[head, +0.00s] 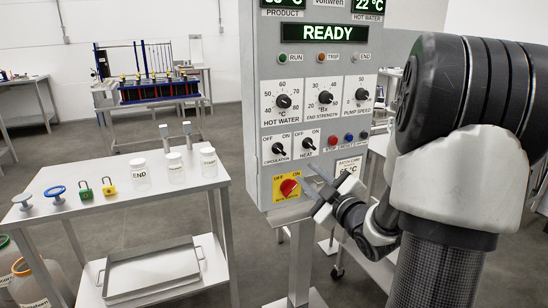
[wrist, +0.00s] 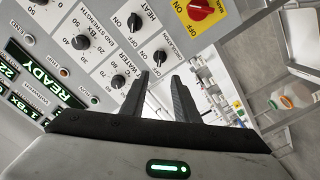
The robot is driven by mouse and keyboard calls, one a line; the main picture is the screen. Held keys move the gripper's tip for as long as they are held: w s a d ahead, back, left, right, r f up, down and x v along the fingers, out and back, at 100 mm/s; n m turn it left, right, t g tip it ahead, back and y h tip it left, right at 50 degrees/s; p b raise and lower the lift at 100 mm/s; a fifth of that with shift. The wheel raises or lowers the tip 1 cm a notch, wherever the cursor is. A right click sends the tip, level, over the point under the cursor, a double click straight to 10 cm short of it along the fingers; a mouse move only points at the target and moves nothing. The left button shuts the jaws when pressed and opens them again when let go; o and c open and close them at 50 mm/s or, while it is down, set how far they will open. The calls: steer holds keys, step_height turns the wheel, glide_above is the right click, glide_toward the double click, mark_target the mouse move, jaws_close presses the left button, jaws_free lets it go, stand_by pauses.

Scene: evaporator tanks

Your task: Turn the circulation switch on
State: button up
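The circulation switch (head: 279,148) is a small black knob on a white plate marked OFF and ON, low on the left of the grey control panel. Its pointer seems to lean toward OFF, but it is small. My gripper (head: 314,188) is in front of the panel's lower part, close to the red main switch and below the circulation switch. In the wrist view my gripper (wrist: 160,78) has its two dark fingers apart with nothing between them.
The heat switch (head: 307,143) sits right beside the circulation switch. The red main switch (head: 289,187) on its yellow plate is below. Larger dials and a green READY display (head: 328,33) are above. A table (head: 110,215) with white jars and padlocks stands left.

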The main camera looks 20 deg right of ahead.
mark_target(282, 152)
steer(key=w, duration=1)
steer(key=w+b, duration=0.1)
steer(key=w, duration=0.5)
steer(key=shift+a, duration=0.3)
jaws_close()
